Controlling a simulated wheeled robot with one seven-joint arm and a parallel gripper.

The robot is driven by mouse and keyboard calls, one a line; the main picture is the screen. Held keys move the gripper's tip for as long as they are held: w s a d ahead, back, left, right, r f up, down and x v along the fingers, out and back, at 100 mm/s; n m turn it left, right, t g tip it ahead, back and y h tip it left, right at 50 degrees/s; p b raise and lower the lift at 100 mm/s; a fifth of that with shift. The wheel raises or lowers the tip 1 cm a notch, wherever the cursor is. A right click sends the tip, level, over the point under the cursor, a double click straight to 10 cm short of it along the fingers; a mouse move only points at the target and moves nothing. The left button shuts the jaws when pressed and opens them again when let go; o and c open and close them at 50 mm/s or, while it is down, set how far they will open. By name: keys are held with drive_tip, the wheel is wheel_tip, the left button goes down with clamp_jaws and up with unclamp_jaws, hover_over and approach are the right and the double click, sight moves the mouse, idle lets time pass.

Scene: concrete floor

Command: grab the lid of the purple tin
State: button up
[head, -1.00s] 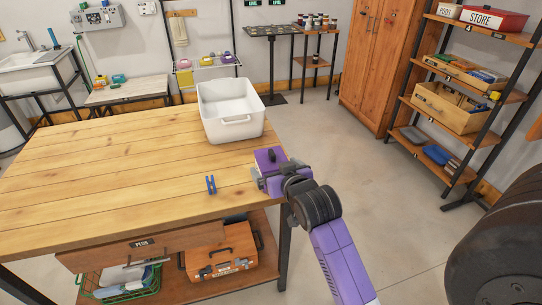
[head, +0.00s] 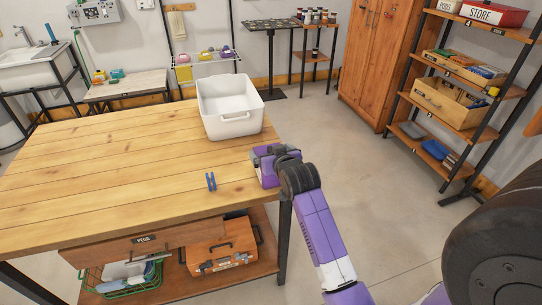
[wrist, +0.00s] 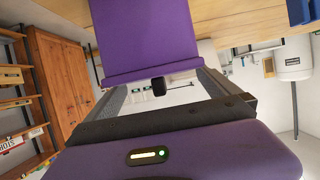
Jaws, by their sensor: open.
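The purple tin (wrist: 143,30) stands at the right edge of the wooden table, and part of its body (head: 265,180) shows in the head view. Its purple lid (wrist: 150,70) faces my gripper in the wrist view, with a black knob (wrist: 159,87) in the middle. My gripper (wrist: 158,84) is open, with one finger to each side of the lid and knob. I cannot tell whether the fingers touch the lid. In the head view my gripper (head: 272,154) is over the tin and hides most of its top.
A white tub (head: 230,108) stands behind the tin on the table (head: 110,165). A blue clothes peg (head: 211,181) stands left of the tin. The table's left part is clear. A shelf rack (head: 460,85) stands at the right.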

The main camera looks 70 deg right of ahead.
drive_tip(key=shift+c, duration=0.2)
drive_tip(key=c, duration=1.2)
drive_tip(key=shift+o, duration=0.2)
